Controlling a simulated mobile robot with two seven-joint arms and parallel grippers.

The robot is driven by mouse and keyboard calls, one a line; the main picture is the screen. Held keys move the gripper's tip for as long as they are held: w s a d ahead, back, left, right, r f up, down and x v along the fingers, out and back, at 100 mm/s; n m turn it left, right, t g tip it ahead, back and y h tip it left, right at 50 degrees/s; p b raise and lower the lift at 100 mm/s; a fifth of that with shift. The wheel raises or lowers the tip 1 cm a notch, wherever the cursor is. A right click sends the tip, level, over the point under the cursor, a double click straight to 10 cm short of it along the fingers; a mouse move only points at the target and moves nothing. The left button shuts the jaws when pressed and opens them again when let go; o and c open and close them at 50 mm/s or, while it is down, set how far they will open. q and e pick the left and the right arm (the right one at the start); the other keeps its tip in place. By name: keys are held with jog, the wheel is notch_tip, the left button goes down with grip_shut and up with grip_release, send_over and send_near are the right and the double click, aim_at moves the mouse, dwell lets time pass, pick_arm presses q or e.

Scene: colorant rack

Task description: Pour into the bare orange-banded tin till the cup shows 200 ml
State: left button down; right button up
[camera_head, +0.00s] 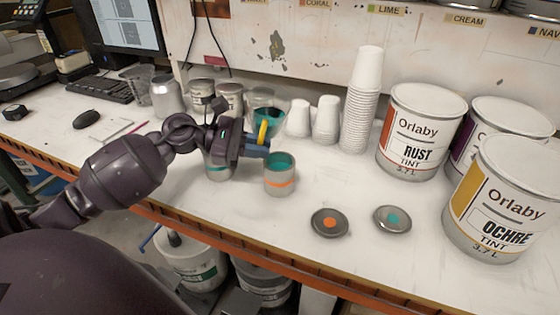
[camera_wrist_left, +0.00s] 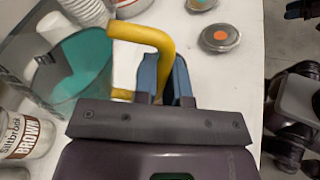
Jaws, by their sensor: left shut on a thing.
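A clear cup (camera_head: 267,112) with a yellow handle (camera_head: 263,132) holds teal liquid; it also shows in the left wrist view (camera_wrist_left: 85,65). My left gripper (camera_head: 258,151) is shut on the handle and holds the cup above the counter. I cannot read the cup's marks or tell its exact tilt. The orange-banded tin (camera_head: 280,181) stands open, just right of the gripper, with teal showing inside. A teal-banded tin (camera_head: 217,171) stands to its left, partly hidden by my arm. A lid with an orange dot (camera_head: 330,222) and one with a teal dot (camera_head: 393,219) lie on the counter.
Stacked white cups (camera_head: 360,105) and large tins, including the Rust tin (camera_head: 421,132) and Ochre tin (camera_head: 505,200), stand to the right. Small tins (camera_head: 201,92) and a keyboard (camera_head: 95,90) are behind my arm. The counter's orange front edge (camera_head: 300,262) is close.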

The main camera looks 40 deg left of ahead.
aim_at(262, 136)
pick_arm(q)
jog(key=shift+s+d+r+n+h+p, duration=0.1)
jog(key=shift+r+n+h+p, duration=0.1)
jog(key=shift+r, duration=0.25)
jog(key=shift+s+d+r+n+h+p, duration=0.1)
jog(key=shift+r+n+h, duration=0.1)
jog(key=shift+r, duration=0.25)
jog(key=shift+s+d+r+n+h+p, duration=0.2)
jog(key=shift+d+r+n+h+p, duration=0.25)
jog(key=shift+n, duration=0.45)
jog(key=shift+s+d+r+n+h, duration=0.1)
jog(key=shift+d+r+n+h, duration=0.15)
jog(key=shift+n+h, duration=0.2)
notch_tip(262, 136, up, 5)
jog(key=p, duration=0.2)
jog(key=shift+p, duration=0.3)
